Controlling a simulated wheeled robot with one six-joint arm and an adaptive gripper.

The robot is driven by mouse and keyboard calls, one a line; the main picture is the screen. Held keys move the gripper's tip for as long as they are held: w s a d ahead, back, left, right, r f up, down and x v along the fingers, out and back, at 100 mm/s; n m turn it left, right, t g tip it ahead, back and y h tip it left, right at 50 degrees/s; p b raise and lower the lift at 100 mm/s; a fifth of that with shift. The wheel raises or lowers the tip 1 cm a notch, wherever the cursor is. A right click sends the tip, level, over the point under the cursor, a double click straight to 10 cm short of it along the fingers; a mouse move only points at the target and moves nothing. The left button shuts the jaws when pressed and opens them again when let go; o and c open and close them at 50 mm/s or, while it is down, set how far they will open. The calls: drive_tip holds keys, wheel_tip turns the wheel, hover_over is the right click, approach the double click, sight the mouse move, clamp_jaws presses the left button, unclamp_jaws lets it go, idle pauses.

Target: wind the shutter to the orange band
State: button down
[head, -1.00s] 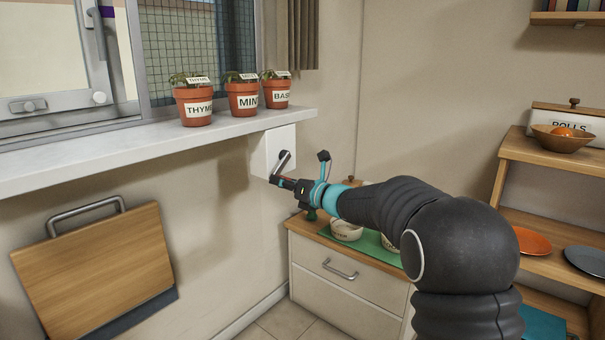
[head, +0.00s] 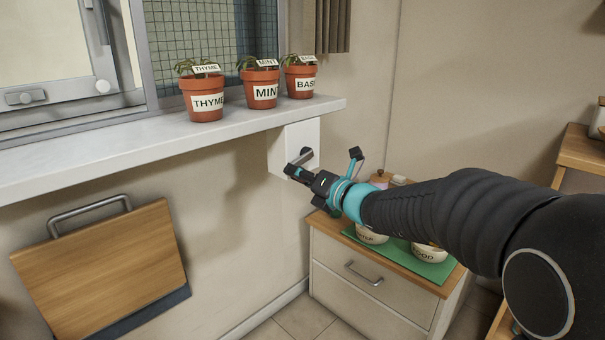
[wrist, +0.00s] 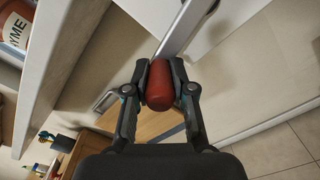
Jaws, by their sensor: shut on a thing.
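My gripper (head: 292,171) is shut on the crank's red handle, below the window sill. The red handle (wrist: 161,86) sits between both fingers in the wrist view. The crank's metal arm (wrist: 186,28) runs up and right from it there. In the head view the crank is mounted on a white box (head: 312,134) under the sill, with its arm pointing down and left from the dark hub; the fingers hide the handle. A window with a dark grid-like panel (head: 205,50) is above the sill. I cannot tell which part is the shutter, nor make out an orange band.
Pots of thyme (head: 203,101), mint (head: 261,89) and basil (head: 300,82) stand on the sill (head: 130,138). A wooden board (head: 100,255) hangs on the wall at left. A drawer cabinet (head: 368,283) with bowls on a green mat stands below my arm.

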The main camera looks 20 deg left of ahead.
drive_tip(key=shift+s+a, duration=0.1)
drive_tip(key=shift+a, duration=0.05)
drive_tip(key=c, duration=1)
unclamp_jaws()
drive_tip(key=shift+f, duration=0.1)
drive_tip(key=shift+o, duration=0.2)
drive_tip(key=shift+d, duration=0.2)
drive_tip(key=shift+d, duration=0.2)
drive_tip(key=v, duration=1.1)
drive_tip(key=shift+s, duration=0.2)
drive_tip(key=shift+d, duration=0.1)
